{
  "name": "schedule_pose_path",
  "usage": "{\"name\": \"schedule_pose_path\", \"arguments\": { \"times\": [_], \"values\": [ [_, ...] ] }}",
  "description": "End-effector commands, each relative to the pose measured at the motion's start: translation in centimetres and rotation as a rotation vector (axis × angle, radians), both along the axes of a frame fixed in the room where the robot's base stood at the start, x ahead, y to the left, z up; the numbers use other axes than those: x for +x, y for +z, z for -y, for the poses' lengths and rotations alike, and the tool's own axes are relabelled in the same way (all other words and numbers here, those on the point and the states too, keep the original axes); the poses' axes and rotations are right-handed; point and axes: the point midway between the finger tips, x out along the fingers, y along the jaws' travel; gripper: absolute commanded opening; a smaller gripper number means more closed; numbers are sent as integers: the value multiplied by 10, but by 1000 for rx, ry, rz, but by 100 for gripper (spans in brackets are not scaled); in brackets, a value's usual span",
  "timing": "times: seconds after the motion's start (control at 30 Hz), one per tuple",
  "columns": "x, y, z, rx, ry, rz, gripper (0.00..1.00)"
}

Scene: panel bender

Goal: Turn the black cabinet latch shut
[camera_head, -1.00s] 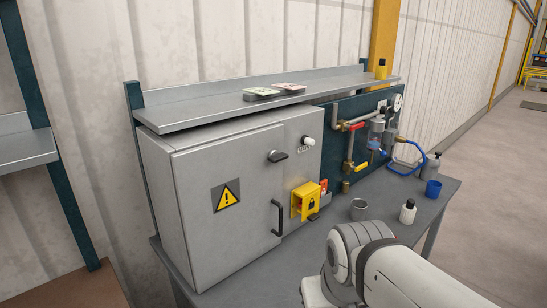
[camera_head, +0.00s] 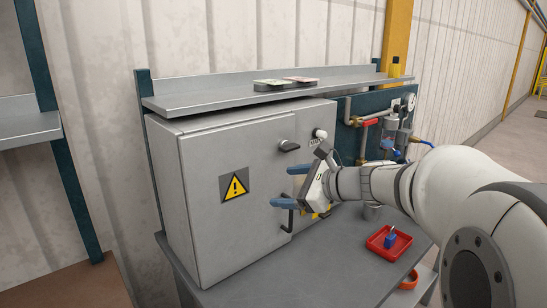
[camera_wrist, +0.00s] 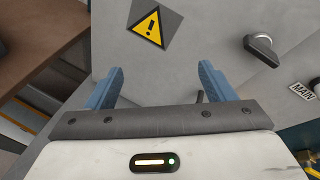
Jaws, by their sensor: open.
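The black cabinet latch (camera_head: 289,146) sits near the upper right of the grey cabinet door (camera_head: 215,220), and it also shows at the upper right of the wrist view (camera_wrist: 261,46). Its lever lies roughly sideways in the head view. My gripper (camera_head: 283,186) is open and empty in front of the door, below the latch and beside the black door handle (camera_head: 287,218). Its two blue fingers show in the wrist view (camera_wrist: 160,88), apart from the latch. The door looks closed against its frame. My gripper hides part of the yellow lockout piece.
A yellow warning sign (camera_head: 235,186) is on the door. A white knob (camera_head: 320,134) is right of the latch. A metal shelf (camera_head: 215,102) overhangs the cabinet top.

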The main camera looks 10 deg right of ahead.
Motion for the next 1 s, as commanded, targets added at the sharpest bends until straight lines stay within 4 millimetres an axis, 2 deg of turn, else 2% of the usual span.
{"name": "schedule_pose_path", "arguments": {
  "times": [0.03, 0.1, 0.2, 0.3, 0.4, 0.5, 0.8, 1.0],
  "values": [
    [19, 0, 14, 104, -66, -14, 76],
    [40, 10, 31, 247, -144, -28, 76],
    [62, 21, 53, 410, -223, -37, 76],
    [75, 29, 70, 519, -273, -40, 76],
    [83, 33, 77, 573, -294, -41, 76],
    [92, 35, 74, 587, -298, -42, 76],
    [131, 36, 46, 583, -297, -42, 76],
    [145, 35, 37, 582, -297, -41, 76]
  ]
}}
